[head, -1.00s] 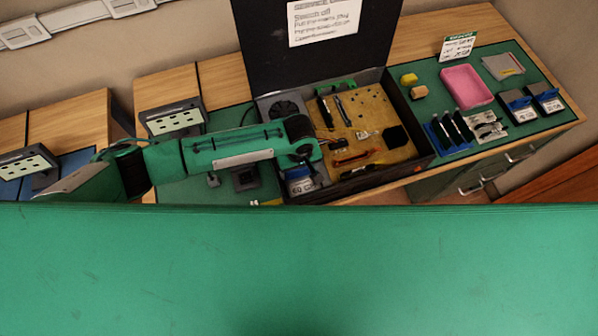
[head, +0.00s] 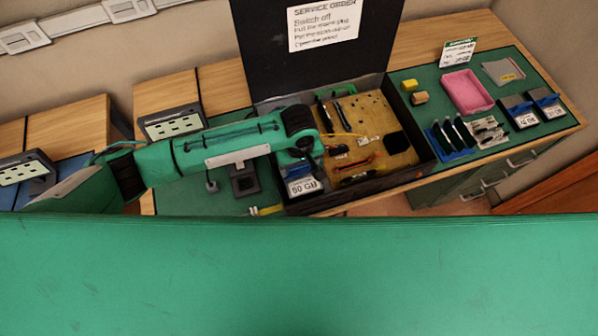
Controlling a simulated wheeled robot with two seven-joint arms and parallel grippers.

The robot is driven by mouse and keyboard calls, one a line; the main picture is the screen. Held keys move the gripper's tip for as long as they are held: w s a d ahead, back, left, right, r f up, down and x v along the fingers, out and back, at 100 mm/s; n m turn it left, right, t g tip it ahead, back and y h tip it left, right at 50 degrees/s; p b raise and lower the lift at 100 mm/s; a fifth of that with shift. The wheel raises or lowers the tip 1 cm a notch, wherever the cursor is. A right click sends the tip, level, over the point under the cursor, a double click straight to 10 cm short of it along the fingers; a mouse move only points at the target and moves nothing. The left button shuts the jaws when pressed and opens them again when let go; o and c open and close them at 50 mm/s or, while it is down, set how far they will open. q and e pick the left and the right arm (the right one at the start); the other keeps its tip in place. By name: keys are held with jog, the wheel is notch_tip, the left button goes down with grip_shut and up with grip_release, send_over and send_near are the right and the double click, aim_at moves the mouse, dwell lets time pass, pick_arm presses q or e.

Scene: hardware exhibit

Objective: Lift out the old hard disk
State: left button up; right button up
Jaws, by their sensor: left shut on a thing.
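The hard disk (head: 303,187), with a white label that seems to read 60 GB and a blue part above it, is at the front left corner inside the open black computer case (head: 420,165). My left gripper (head: 297,168) is over this disk, shut on it. The fingertips are small and partly hidden by the wrist. Whether the disk is clear of its bay I cannot tell. My right gripper is not in view.
The case lid (head: 300,65) stands upright behind. Right of the case lie a pink tray (head: 466,92), a blue rack (head: 450,138) and two labelled drives (head: 519,112).

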pick_arm(q)
notch_tip(320, 180, up, 15)
jog(key=b, duration=0.2)
jog(key=shift+f, duration=0.2)
